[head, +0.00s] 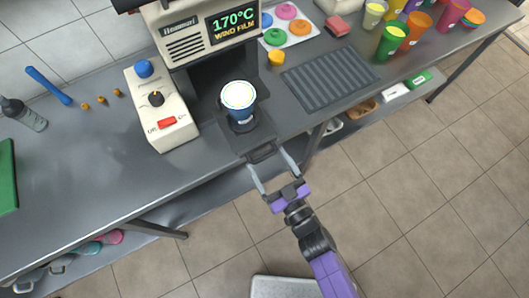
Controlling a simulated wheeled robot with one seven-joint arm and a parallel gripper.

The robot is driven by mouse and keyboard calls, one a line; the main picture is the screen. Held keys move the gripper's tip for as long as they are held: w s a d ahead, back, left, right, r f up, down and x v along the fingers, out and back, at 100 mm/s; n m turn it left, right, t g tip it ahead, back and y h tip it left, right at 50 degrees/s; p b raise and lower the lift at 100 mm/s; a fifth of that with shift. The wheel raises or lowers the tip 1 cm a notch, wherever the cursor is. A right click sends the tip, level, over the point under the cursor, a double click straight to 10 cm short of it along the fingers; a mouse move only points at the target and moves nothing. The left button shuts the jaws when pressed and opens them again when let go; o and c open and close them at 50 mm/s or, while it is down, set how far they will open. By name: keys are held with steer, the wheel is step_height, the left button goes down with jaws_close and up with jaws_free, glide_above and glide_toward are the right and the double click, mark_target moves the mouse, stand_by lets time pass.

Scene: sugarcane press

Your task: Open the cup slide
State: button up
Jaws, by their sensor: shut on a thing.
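The cup slide (235,139) is a dark tray that sticks out from the base of the sealing machine (208,38), over the front of the counter. A blue cup (241,110) with a white and green top stands upright in its holder. The slide's handle (262,153) is at its front end. My gripper (274,163) reaches up from the lower right, with its two fingers at the handle, shut on it. The exact finger contact is small in the picture.
A control box (160,107) with a blue knob and red switch stands left of the machine. A dark ribbed mat (330,77) lies to the right. Coloured cups (393,42) stand at the back right.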

steer(key=shift+d, duration=0.3)
steer(key=o, duration=1.8)
steer(key=shift+a, duration=0.1)
steer(key=shift+b+v, duration=0.7)
steer(key=shift+v, duration=3.2)
